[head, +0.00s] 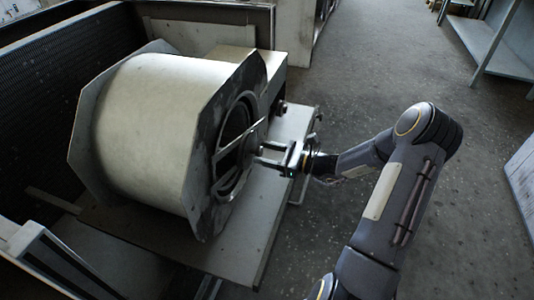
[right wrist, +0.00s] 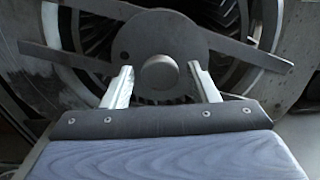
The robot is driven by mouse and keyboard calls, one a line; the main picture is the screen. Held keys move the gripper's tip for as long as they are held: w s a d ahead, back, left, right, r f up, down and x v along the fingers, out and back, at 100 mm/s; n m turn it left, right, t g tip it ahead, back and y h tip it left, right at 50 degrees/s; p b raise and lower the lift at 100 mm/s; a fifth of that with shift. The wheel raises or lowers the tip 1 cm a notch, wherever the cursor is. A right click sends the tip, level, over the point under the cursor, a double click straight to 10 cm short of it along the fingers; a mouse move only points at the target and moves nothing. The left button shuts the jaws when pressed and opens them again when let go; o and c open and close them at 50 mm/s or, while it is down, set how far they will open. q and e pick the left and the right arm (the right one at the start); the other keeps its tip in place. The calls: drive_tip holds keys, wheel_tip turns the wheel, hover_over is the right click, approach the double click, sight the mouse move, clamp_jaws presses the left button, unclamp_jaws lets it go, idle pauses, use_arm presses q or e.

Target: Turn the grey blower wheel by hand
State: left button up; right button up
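The blower housing (head: 150,120) is a pale drum between grey side plates, with its round opening facing right. Inside the opening, the grey blower wheel (head: 232,135) shows only partly behind a flat cross bar. In the right wrist view, vanes of the blower wheel (right wrist: 95,32) show around a dark centre disc with a round hub (right wrist: 160,73). My right gripper (head: 262,155) is at the opening, pointing left toward its centre. In the right wrist view, the fingers of my right gripper (right wrist: 162,86) are apart, one on each side of the hub. I cannot tell whether they touch it. My left gripper is not in view.
The housing stands on a flat metal shelf (head: 240,245). A dark finned panel (head: 40,110) is behind it at the left. The cross bar (right wrist: 80,60) spans the opening close to the fingers. The speckled floor (head: 400,60) at the right is open, with a metal rack (head: 485,40) beyond.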

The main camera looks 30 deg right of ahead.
clamp_jaws()
drive_tip(key=m+p, duration=0.1)
drive_tip(key=p, duration=0.1)
drive_tip(key=m+p, duration=0.2)
drive_tip(key=p, duration=0.1)
drive_tip(key=shift+r+p, duration=0.3)
drive_tip(key=shift+r, duration=0.05)
drive_tip(key=shift+f+m+p, duration=0.25)
drive_tip(key=shift+m+p, duration=0.2)
drive_tip(key=shift+m, duration=0.45)
drive_tip(key=shift+f, duration=0.1)
drive_tip(key=shift+o, duration=0.8)
unclamp_jaws()
drive_tip(key=shift+d, duration=0.1)
